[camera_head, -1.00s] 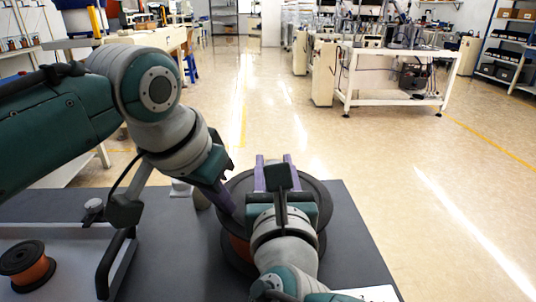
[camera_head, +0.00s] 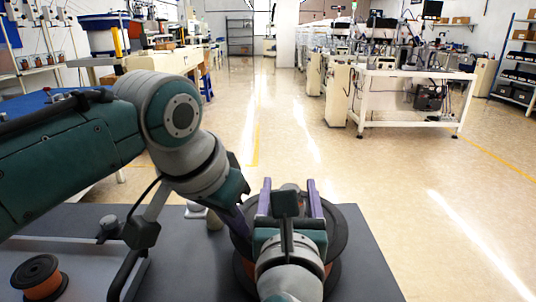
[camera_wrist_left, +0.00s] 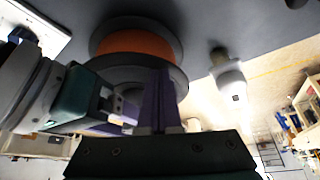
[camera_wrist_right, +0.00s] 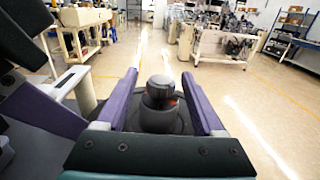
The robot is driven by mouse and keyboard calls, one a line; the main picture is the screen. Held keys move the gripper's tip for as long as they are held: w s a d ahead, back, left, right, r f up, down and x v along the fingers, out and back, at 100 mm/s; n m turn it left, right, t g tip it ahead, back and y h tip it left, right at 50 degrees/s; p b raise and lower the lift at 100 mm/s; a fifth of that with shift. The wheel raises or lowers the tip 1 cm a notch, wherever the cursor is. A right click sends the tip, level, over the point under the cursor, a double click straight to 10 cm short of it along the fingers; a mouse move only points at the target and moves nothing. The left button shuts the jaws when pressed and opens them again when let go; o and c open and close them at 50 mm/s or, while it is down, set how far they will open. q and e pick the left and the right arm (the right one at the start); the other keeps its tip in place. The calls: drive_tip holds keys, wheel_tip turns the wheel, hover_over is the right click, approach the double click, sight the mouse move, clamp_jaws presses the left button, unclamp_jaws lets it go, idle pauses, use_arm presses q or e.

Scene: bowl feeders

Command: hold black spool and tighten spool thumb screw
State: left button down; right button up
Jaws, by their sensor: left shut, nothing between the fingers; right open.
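The black spool (camera_head: 345,225), with an orange winding, lies flat on the dark table under my right gripper. It also shows in the left wrist view (camera_wrist_left: 140,42). A dark round knob, seemingly the spool thumb screw (camera_wrist_right: 160,92), stands at its centre in the right wrist view. My right gripper (camera_head: 290,192) is open, its purple fingers on either side of the knob with visible gaps. My left gripper (camera_head: 238,222) is shut and empty at the spool's left edge; in the left wrist view its fingers (camera_wrist_left: 156,100) overlap the rim, and I cannot tell whether they touch.
A smaller orange-wound spool (camera_head: 40,278) is at the table's left, beside a grey frame with a bar (camera_head: 120,275). A small pale cylinder (camera_head: 195,211) stands behind my left gripper. The dark table (camera_head: 365,270) is clear to the right of the spool. Open floor lies beyond.

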drive_tip(key=shift+f, duration=0.1)
drive_tip(key=shift+s+a+f, duration=0.1)
drive_tip(key=shift+s+a, duration=0.05)
drive_tip(key=shift+s, duration=1.25)
drive_tip(key=s, duration=0.9)
drive_tip(key=shift+a+r, duration=0.2)
drive_tip(key=shift+a, duration=0.2)
drive_tip(key=shift+d, duration=0.1)
drive_tip(key=d+n+y, duration=0.4)
drive_tip(key=d+y, duration=0.1)
drive_tip(key=y, duration=0.2)
drive_tip(key=shift+n+g, duration=0.3)
drive_tip(key=shift+g, duration=0.1)
drive_tip(key=x, duration=1.2)
drive_tip(key=shift+w+a, duration=0.2)
drive_tip(key=shift+a, duration=0.05)
